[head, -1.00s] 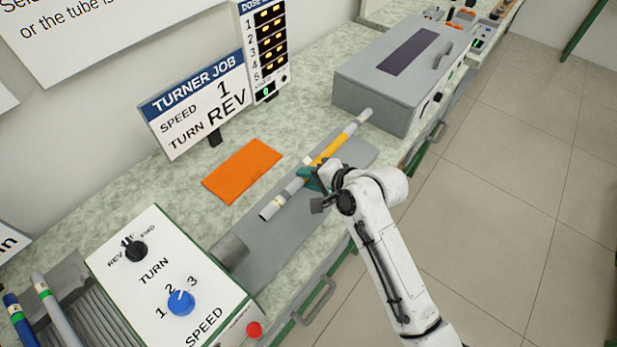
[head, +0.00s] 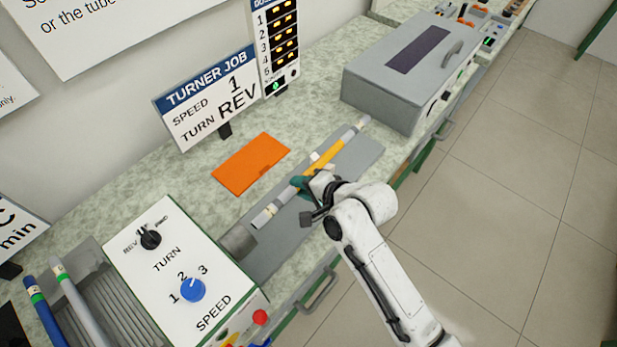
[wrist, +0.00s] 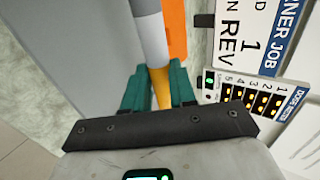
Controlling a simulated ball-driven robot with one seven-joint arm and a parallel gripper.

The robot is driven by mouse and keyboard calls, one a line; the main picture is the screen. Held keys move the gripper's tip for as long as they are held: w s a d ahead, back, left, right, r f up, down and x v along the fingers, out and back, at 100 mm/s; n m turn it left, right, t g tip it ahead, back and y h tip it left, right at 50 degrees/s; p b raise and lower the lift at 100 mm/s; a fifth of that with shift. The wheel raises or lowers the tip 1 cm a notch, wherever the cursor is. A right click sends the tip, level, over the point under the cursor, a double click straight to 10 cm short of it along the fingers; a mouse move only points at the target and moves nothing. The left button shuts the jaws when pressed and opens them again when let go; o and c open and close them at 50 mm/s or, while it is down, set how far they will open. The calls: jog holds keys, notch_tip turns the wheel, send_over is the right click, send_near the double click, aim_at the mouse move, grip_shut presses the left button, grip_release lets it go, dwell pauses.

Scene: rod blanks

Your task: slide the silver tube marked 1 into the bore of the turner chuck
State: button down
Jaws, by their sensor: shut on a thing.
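The silver tube (head: 266,213) has an orange-yellow middle band and pale ends; its number is too small to read. My gripper (head: 302,186) has its teal fingers shut around the tube's middle, on the band. In the wrist view the tube (wrist: 153,38) runs away from between the fingers (wrist: 158,88). The turner chuck (head: 238,243) is a grey cylinder on the side of the white turner box. The tube's lower-left end points towards the chuck and stands a short gap off it. The bore's opening is hidden from this angle.
The turner box (head: 165,285) carries a TURN knob (head: 150,238) and a blue SPEED knob (head: 192,289). A grey plate (head: 270,262) lies under the tube. An orange mat (head: 250,163) lies behind it. A grey lidded box (head: 375,90) stands beyond the tube's far end.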

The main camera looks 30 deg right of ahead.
aim_at(281, 205)
jog(key=shift+s+a, duration=0.1)
jog(key=shift+a, duration=0.3)
jog(key=shift+p, duration=1)
dwell(1.4)
jog(key=shift+s+a+p, duration=0.25)
jog(key=shift+s+a, duration=0.05)
jog(key=shift+a, duration=0.6)
jog(key=shift+s+a+p, duration=0.3)
jog(key=shift+a, duration=0.55)
jog(key=shift+s+a+p, duration=0.25)
jog(key=shift+s+a, duration=0.05)
jog(key=shift+a, duration=0.6)
jog(key=c, duration=0.8)
grip_release()
jog(key=shift+c, duration=0.2)
jog(key=b+v, duration=0.1)
jog(key=v, duration=0.9)
jog(key=shift+s+r, duration=0.25)
jog(key=shift+s, duration=0.05)
jog(key=shift+d, duration=0.1)
